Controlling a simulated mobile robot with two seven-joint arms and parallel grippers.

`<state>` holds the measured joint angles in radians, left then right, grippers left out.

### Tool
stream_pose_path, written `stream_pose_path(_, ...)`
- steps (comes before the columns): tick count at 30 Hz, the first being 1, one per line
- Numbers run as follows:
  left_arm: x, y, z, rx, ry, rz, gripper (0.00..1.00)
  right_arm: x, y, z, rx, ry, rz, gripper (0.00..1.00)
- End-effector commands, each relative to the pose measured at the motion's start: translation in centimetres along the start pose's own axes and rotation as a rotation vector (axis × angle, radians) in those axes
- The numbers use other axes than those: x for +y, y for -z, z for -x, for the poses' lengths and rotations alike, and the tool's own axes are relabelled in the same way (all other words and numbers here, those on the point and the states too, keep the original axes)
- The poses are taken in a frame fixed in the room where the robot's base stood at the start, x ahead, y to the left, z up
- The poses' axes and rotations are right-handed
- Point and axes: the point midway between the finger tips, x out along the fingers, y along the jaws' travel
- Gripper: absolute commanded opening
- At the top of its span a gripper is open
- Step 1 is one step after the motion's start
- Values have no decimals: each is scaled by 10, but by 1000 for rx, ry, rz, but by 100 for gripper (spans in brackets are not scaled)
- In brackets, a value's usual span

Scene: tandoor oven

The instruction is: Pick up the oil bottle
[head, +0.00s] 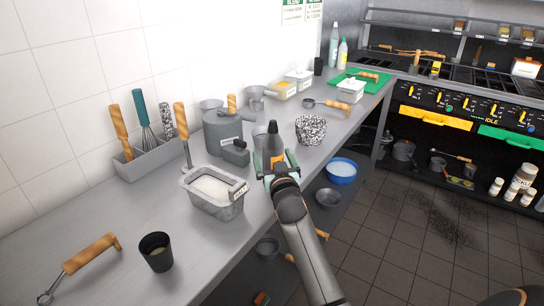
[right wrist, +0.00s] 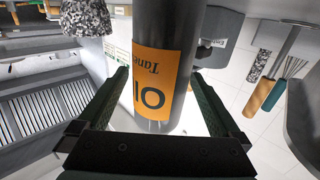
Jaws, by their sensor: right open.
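The oil bottle (head: 273,141) is dark and stands at the counter's front edge in the head view. In the right wrist view the bottle (right wrist: 172,30) fills the middle, upside down in the picture, with an orange "OIL" label. My right gripper (head: 274,163) is open, with one finger on each side of the bottle. In the right wrist view the open jaws (right wrist: 162,85) straddle the bottle's body, and gaps show beside it. The bottle's lower part is hidden by the gripper in the head view. My left gripper is not in view.
A speckled bowl (head: 311,129) stands to the right. Open floor (head: 410,230) lies right of the counter.

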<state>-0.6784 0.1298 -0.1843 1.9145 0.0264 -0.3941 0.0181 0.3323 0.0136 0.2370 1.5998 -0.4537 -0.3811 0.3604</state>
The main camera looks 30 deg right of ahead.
Motion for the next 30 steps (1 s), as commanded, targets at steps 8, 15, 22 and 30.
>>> stream_pose_path(8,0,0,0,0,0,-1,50,0,0,0,0,0,0,91)
stream_pose_path(15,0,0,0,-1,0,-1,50,0,0,0,0,0,0,64)
stream_pose_path(22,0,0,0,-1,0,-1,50,0,0,0,1,0,0,38)
stream_pose_path(30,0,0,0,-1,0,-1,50,0,1,0,1,0,0,8)
